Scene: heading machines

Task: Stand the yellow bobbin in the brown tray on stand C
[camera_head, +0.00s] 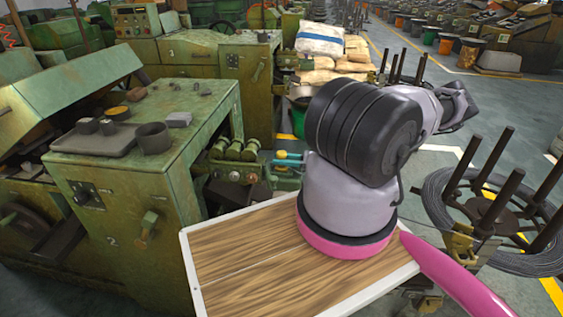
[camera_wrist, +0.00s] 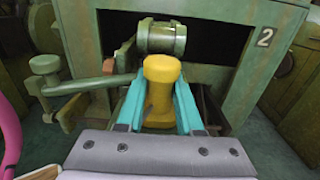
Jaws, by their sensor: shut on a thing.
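The yellow bobbin (camera_wrist: 162,98) is between the two teal fingers of my gripper (camera_wrist: 158,112) in the wrist view. The fingers are shut on its sides, and its wide rounded end shows at the top of the picture. In the head view only a small teal part of my gripper (camera_head: 288,156) shows beside the green machine, and my arm hides much of that area. I cannot make out the brown tray or stand C in either view.
A green machine (camera_head: 152,205) marked 2 stands at left, close to my gripper. On its top are a grey tray (camera_head: 88,142), a dark cup (camera_head: 153,138) and small parts. A wire coil rack (camera_head: 500,205) stands at right. Sacks (camera_head: 320,38) are piled behind.

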